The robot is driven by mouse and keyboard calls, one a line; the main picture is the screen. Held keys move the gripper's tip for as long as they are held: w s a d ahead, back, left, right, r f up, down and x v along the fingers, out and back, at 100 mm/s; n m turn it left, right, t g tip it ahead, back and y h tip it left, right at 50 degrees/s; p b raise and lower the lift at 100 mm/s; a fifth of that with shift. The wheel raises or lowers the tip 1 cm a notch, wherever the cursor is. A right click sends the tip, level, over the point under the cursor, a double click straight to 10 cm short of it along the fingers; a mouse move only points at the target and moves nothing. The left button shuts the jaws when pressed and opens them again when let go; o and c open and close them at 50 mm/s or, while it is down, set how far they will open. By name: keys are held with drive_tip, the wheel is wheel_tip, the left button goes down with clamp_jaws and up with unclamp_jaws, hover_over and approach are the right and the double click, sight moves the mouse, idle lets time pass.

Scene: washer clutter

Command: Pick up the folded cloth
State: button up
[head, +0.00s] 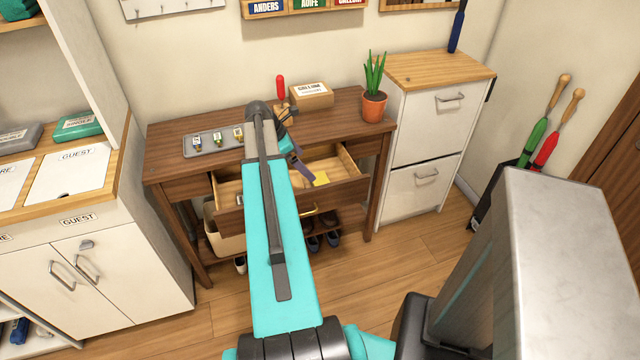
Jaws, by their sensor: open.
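A small flat yellow piece (320,178) lies in the open drawer (347,190) of the brown wooden table. It may be the folded cloth, but it is too small to tell. My gripper (298,165) is over the drawer, just left of the yellow piece and pointing down toward it. It is partly hidden behind my own arm, and nothing shows in it. My arm also covers the middle of the drawer.
On the tabletop (180,135) are a grey tray (205,153) with small tagged items, a cardboard box (311,96) and a potted plant (374,95). A white cabinet (425,120) stands right. Shoes (325,240) sit on the shelf below. The floor in front is clear.

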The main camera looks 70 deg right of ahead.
hover_over(319, 181)
drive_tip(key=w+a, duration=0.1)
drive_tip(key=w, duration=0.1)
drive_tip(key=shift+w+a+f+p, duration=0.1)
drive_tip(key=shift+f+p, duration=0.1)
drive_tip(key=shift+f, duration=1.15)
drive_tip(key=shift+w+a+f+p, duration=0.1)
drive_tip(key=shift+f+p, duration=0.05)
drive_tip(key=shift+f, duration=1.15)
drive_tip(key=shift+p+x, duration=0.7)
drive_tip(key=shift+x, duration=1.9)
drive_tip(key=shift+a, duration=0.15)
drive_tip(key=c, duration=1.2)
drive_tip(key=shift+r, duration=0.1)
drive_tip(key=shift+r+b, duration=0.8)
drive_tip(key=shift+r, duration=4.1)
